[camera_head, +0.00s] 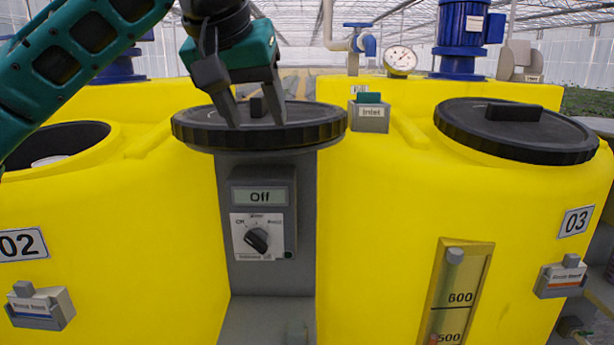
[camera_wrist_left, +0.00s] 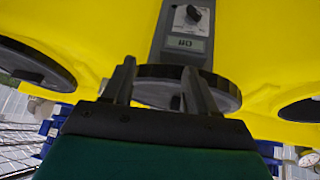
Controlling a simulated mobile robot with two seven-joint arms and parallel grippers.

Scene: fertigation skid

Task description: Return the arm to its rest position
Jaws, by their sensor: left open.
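My left gripper (camera_head: 257,108) hangs over a black round lid (camera_head: 310,128) in the middle, with its fingers spread to either side of the lid's small handle (camera_head: 257,106). The fingers are apart and hold nothing. In the left wrist view the open left gripper (camera_wrist_left: 155,88) points toward the same lid (camera_wrist_left: 150,92). I cannot tell whether the fingers touch the lid. My right gripper is in neither view.
The lid rests on a grey column with an "Off" display (camera_head: 261,197) and a rotary knob (camera_head: 257,240). Yellow tank 02 has an open round mouth (camera_head: 85,135) at left. Tank 03's black lid (camera_head: 530,135) is on at right. A gauge (camera_head: 400,60) and blue motors (camera_head: 462,35) stand behind.

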